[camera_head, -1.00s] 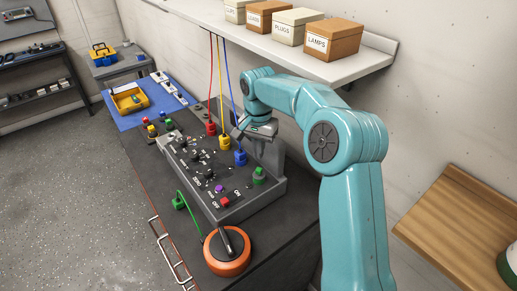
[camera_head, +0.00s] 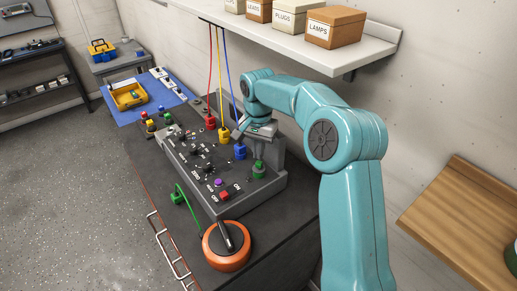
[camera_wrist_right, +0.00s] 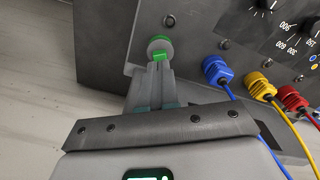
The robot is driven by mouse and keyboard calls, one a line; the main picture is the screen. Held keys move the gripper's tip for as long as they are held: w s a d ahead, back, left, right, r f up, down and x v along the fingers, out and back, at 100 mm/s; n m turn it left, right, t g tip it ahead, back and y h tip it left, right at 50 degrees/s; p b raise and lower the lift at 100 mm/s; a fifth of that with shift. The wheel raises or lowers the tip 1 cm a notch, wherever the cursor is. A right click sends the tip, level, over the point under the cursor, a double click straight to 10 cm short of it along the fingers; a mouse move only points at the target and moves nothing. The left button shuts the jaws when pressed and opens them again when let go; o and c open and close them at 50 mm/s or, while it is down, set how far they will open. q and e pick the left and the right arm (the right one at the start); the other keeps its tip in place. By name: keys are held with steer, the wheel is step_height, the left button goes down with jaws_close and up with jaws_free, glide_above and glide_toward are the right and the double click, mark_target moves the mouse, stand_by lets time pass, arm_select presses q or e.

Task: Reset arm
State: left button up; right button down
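My right gripper (camera_wrist_right: 158,88) reaches over the right end of a grey control panel (camera_head: 225,175). Its fingers point at a green fitting (camera_head: 259,171) on the panel. In the right wrist view the green fitting (camera_wrist_right: 159,46) shows at and between the fingertips. The fingers lie close together there; I cannot tell whether they grip it, only touch it or are just clear of it. Blue (camera_head: 240,151), yellow (camera_head: 224,133) and red (camera_head: 210,123) plugs with cables sit along the panel's back. My left gripper is not in view.
A shelf (camera_head: 365,61) with labelled boxes hangs above the panel, behind my right arm. An orange disc (camera_head: 226,262) and a green plug (camera_head: 177,197) with a cable lie on the bench (camera_head: 285,240). A wooden surface (camera_head: 465,218) stands at the right. The floor at the left is clear.

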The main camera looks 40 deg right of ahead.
steer(key=shift+f+b, duration=0.8)
steer(key=shift+f, duration=0.45)
steer(key=shift+r+p, duration=2.15)
steer(key=shift+r, duration=0.25)
step_height(320, 180, up, 2)
steer(key=shift+r+p, duration=0.2)
steer(key=shift+p, duration=0.7)
